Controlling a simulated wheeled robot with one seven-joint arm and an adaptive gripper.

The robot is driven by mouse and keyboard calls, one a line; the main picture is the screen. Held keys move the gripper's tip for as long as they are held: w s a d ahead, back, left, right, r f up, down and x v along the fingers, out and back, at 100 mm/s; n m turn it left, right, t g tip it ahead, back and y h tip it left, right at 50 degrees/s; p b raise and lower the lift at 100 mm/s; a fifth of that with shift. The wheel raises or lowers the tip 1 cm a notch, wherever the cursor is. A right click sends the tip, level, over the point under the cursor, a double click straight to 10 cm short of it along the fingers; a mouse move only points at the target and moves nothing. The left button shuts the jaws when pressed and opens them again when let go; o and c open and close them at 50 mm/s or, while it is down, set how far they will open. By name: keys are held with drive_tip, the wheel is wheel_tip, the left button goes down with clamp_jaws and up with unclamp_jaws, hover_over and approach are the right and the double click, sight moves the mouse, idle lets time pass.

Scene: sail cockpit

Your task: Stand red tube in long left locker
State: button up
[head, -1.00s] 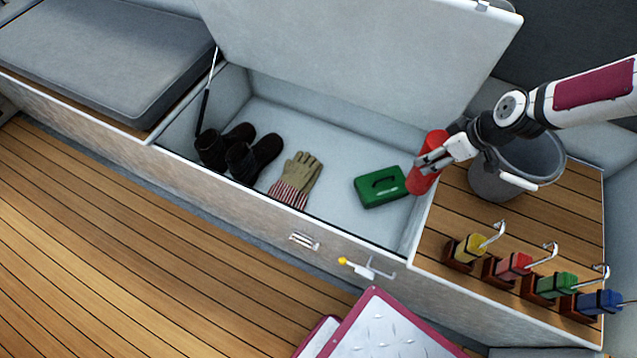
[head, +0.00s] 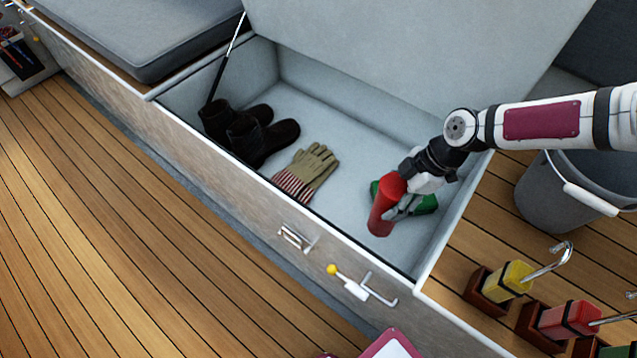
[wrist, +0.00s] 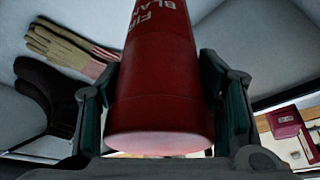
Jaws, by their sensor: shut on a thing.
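The red tube (head: 386,207) is held by my gripper (head: 402,196) inside the open long locker (head: 340,105). It is close to upright with a slight tilt, in front of the green box (head: 424,204), which it and my gripper partly hide. In the wrist view the red tube (wrist: 160,85) stands between both fingers, with white lettering that reads in part "FIRE BLA". My gripper (wrist: 165,100) is shut on it there. Whether the tube's lower end touches the locker floor, I cannot tell.
Black boots (head: 250,132) and striped gloves (head: 306,171) lie in the locker's left and middle. Bare floor shows between gloves and tube. The lid stands raised behind. A grey bucket (head: 565,190) and coloured blocks in holders, such as the yellow one (head: 512,280), are at right.

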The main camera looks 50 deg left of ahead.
sight(381, 220)
drive_tip(key=shift+s+a+f+n+b, duration=0.15)
drive_tip(key=shift+s+f+n+b, duration=0.2)
drive_tip(key=shift+f, duration=0.25)
wheel_tip(381, 220, down, 10)
drive_tip(key=b, duration=0.3)
drive_tip(key=shift+r+b, duration=0.1)
drive_tip(key=shift+b, duration=0.2)
drive_tip(key=o, duration=1.6)
drive_tip(key=shift+f, duration=0.2)
drive_tip(key=shift+r, duration=0.1)
drive_tip(key=p+v, duration=0.4)
drive_tip(key=v, duration=0.8)
drive_tip(key=shift+a+r, duration=0.15)
